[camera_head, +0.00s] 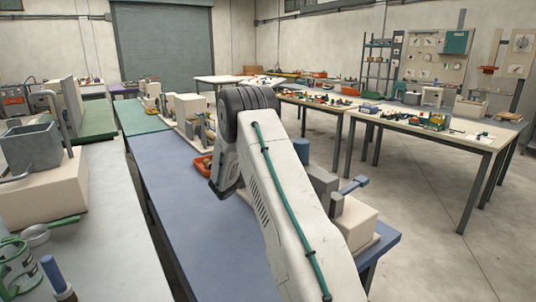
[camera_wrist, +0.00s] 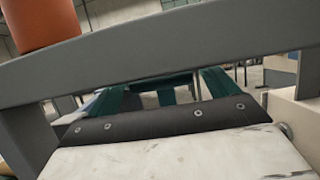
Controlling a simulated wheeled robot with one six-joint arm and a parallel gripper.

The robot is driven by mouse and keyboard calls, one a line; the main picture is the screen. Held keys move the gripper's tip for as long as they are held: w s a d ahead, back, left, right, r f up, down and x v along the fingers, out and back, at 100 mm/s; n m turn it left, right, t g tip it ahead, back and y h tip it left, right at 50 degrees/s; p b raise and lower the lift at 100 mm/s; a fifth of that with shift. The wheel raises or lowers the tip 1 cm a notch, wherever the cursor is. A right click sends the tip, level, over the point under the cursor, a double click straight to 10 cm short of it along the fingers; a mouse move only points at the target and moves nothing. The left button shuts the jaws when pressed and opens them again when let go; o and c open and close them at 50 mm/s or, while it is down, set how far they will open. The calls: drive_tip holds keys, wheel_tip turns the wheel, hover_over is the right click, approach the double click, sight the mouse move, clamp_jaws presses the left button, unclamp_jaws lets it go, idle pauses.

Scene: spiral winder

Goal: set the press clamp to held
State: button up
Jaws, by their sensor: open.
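I cannot tell for certain which fixture is the press clamp. In the head view, a fixture with a grey block (camera_head: 323,185), a blue-handled lever (camera_head: 353,185) and a beige block (camera_head: 358,222) stands at the right end of the blue bench, partly behind my arm. In the wrist view, a grey arched bar (camera_wrist: 170,52) crosses close to the camera, with an orange cylinder (camera_wrist: 40,22) at its upper left. My gripper (camera_wrist: 166,92) shows two green fingers spread apart with nothing visible between them; the bar partly covers them. The gripper is hidden in the head view.
The blue bench (camera_head: 195,235) has bare surface left of my arm. A red-orange tray (camera_head: 202,166) and other fixtures stand farther along. A grey bench on the left holds a beige block with a grey bin (camera_head: 32,146). Open floor (camera_head: 425,230) lies to the right.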

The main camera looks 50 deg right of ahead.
drive_tip(key=shift+s+d+r, duration=0.1)
drive_tip(key=shift+d+r, duration=0.05)
drive_tip(key=shift+d, duration=0.15)
drive_tip(key=c, duration=1.4)
drive_tip(key=shift+s+d+r, duration=0.1)
drive_tip(key=shift+s+d, duration=0.15)
drive_tip(key=shift+d, duration=0.7)
drive_tip(key=shift+s+d, duration=0.2)
drive_tip(key=shift+d, duration=0.75)
drive_tip(key=o, duration=1.4)
drive_tip(key=shift+a, duration=0.1)
drive_tip(key=v, duration=0.7)
drive_tip(key=shift+a, duration=0.25)
drive_tip(key=shift+w, duration=0.15)
